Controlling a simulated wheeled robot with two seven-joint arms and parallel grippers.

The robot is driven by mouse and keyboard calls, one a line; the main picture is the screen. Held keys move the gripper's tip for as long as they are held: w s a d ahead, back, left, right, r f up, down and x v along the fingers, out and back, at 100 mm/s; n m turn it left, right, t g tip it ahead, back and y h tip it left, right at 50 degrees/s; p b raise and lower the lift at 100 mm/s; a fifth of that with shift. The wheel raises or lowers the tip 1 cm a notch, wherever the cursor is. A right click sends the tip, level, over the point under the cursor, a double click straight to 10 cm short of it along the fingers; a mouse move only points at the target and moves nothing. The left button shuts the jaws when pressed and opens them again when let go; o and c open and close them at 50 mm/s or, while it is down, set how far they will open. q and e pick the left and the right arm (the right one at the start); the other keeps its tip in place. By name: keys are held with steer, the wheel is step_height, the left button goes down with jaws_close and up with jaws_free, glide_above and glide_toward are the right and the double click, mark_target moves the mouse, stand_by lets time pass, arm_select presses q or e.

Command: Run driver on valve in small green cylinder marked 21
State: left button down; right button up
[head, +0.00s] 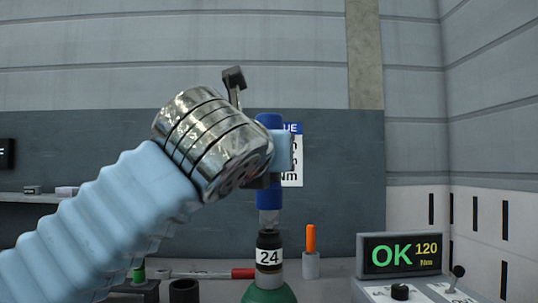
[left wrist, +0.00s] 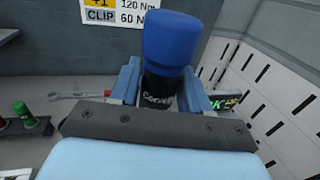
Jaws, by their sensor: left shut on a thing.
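A green cylinder (head: 268,293) stands at the bottom centre of the head view, with only its shoulder showing. Its dark valve neck carries a white label reading 24 (head: 268,257), not 21. My left gripper (head: 280,152) is shut around a blue driver (head: 269,195), held upright above the valve. The driver's clear lower end meets the top of the valve; whether it is fully seated I cannot tell. In the left wrist view the driver's blue cap and dark lettered body (left wrist: 160,90) sit between the fingers. My right gripper is not in view.
A display (head: 400,254) at the right reads OK 120 Nm, above a panel with a knob and a lever. An orange-handled tool (head: 311,240) stands in a grey holder beside the cylinder. A red-handled wrench (head: 243,273) lies behind. A sign (left wrist: 115,12) hangs on the wall.

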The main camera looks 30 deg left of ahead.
mark_target(266, 115)
arm_select(q)
steer(key=shift+f+b, duration=0.45)
steer(key=shift+f, duration=0.2)
stand_by(1.0)
steer(key=shift+r+p, duration=0.5)
steer(key=shift+p, duration=0.75)
stand_by(2.5)
steer(key=shift+r, duration=3)
